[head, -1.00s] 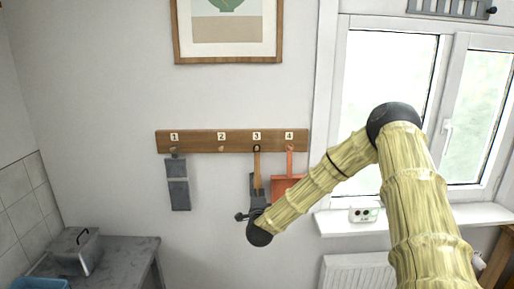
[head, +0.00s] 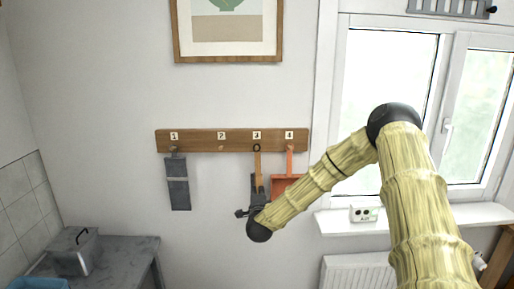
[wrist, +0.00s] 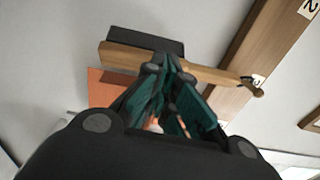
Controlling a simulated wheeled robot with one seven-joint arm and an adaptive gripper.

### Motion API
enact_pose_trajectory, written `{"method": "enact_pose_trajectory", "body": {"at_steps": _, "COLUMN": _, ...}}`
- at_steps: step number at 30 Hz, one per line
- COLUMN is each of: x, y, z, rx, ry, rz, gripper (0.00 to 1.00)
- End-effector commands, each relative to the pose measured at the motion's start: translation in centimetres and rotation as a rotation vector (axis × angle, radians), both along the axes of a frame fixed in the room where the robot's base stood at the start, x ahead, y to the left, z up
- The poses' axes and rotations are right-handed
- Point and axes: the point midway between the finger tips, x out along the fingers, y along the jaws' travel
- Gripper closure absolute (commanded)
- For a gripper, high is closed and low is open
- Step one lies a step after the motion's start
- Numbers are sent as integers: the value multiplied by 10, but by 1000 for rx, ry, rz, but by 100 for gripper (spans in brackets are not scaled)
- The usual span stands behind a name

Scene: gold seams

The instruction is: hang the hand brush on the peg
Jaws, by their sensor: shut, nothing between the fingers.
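The hand brush (head: 257,163) has a wooden handle and a dark bristle head. It hangs handle up at peg 3 of the wooden rail (head: 190,141), with a dark loop at its top by the peg. In the wrist view the brush (wrist: 205,73) lies across the picture, its handle end beside the peg (wrist: 258,91). My gripper (head: 241,213) is low by the bristle head, partly in front of it. In the wrist view my gripper (wrist: 166,66) has its green-padded fingers together at the tips, close to the brush. Whether they touch it cannot be told.
An orange dustpan (head: 283,183) hangs at peg 4, close right of the brush. A grey item (head: 178,184) hangs at peg 1. Peg 2 (head: 221,149) is empty. A window sill (head: 390,223) is at the right, a grey table (head: 125,250) at lower left.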

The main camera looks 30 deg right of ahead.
Motion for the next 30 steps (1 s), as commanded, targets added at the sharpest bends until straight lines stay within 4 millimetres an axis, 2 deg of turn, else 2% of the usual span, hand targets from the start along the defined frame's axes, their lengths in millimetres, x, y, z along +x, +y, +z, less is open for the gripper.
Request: {"method": "enact_pose_trajectory", "body": {"at_steps": 30, "x": 20, "y": -12, "z": 0, "rx": -1, "ry": -1, "rz": 0, "gripper": 100}}
